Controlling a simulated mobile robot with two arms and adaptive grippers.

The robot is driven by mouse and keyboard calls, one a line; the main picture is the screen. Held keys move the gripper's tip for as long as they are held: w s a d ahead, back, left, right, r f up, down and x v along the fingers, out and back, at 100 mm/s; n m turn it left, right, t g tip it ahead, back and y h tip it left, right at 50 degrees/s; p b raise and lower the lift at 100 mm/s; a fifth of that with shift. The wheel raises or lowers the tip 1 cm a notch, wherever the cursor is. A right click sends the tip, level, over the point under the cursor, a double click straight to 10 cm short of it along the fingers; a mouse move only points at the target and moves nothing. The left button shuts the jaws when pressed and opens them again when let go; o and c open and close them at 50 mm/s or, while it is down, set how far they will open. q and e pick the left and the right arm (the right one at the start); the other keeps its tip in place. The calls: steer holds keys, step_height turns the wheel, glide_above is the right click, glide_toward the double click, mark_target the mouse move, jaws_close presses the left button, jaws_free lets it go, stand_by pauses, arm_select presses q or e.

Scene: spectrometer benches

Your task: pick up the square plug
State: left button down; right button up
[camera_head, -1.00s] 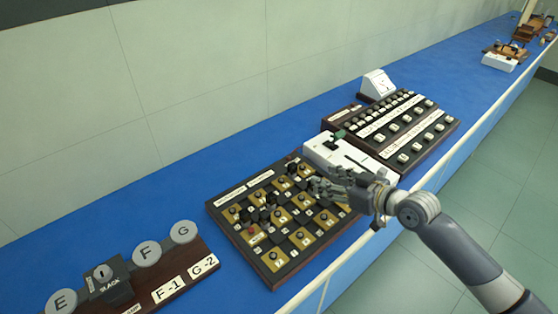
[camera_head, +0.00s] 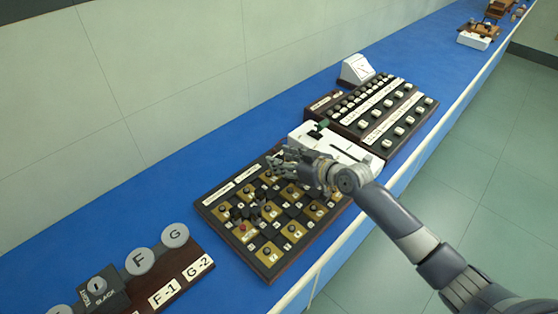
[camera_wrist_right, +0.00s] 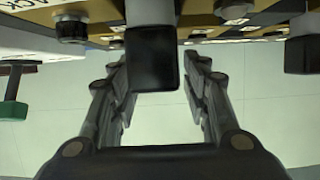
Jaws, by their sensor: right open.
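In the right wrist view a dark square plug (camera_wrist_right: 152,62) juts from the board between the two fingers of my right gripper (camera_wrist_right: 155,85). The fingers are open, with gaps on both sides of the plug. In the head view the right gripper (camera_head: 282,167) reaches in from the right, over the far part of the plug board (camera_head: 290,262), a dark-framed panel with gold and black squares. The hand hides some of the plugs there, so I cannot single out the same plug in this view. My left gripper is not in view.
Other dark plugs stand close by, one at right in the wrist view (camera_wrist_right: 302,50). A white box (camera_head: 345,150) and a black switch panel (camera_head: 385,115) lie beyond the hand. A lettered panel (camera_head: 170,290) is at lower left. Blue bench (camera_head: 130,215) is bare between.

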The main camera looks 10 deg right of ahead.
steer(key=shift+x, duration=1.15)
jaws_close()
steer(key=shift+d+r, duration=0.1)
